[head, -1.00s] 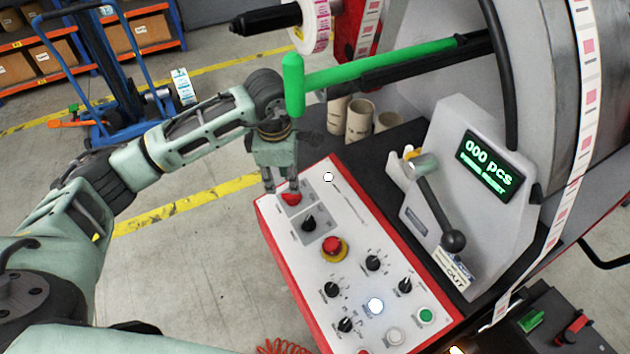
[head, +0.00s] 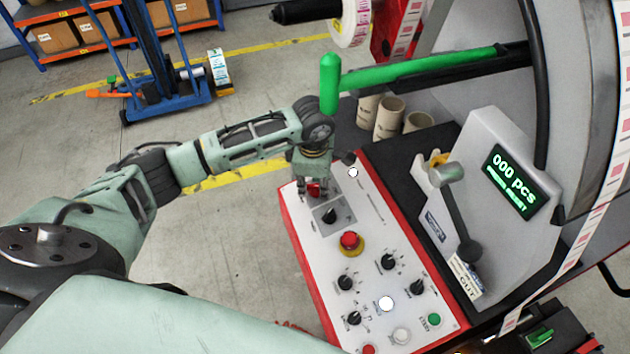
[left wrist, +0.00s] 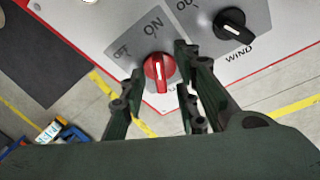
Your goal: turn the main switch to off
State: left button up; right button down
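The main switch is a red rotary knob (head: 314,189) on a grey plate at the far end of the white control panel (head: 371,213). It also shows in the left wrist view (left wrist: 160,72), with its grip bar roughly in line with the ON mark; the OFF mark is to the left. My left gripper (head: 313,192) points down at the knob and partly hides it in the head view. In the left wrist view its fingers (left wrist: 160,78) are apart, one side left of the knob and the other right, with small gaps seen. My right gripper is not in view.
A black WIND knob (head: 330,215) is beside the switch, then a red emergency button (head: 349,241). A green-ended bar (head: 330,84) rises close behind my left wrist. A counter housing (head: 487,190) with a lever stands right of the panel.

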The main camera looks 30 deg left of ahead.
pick_arm(q)
grip_shut()
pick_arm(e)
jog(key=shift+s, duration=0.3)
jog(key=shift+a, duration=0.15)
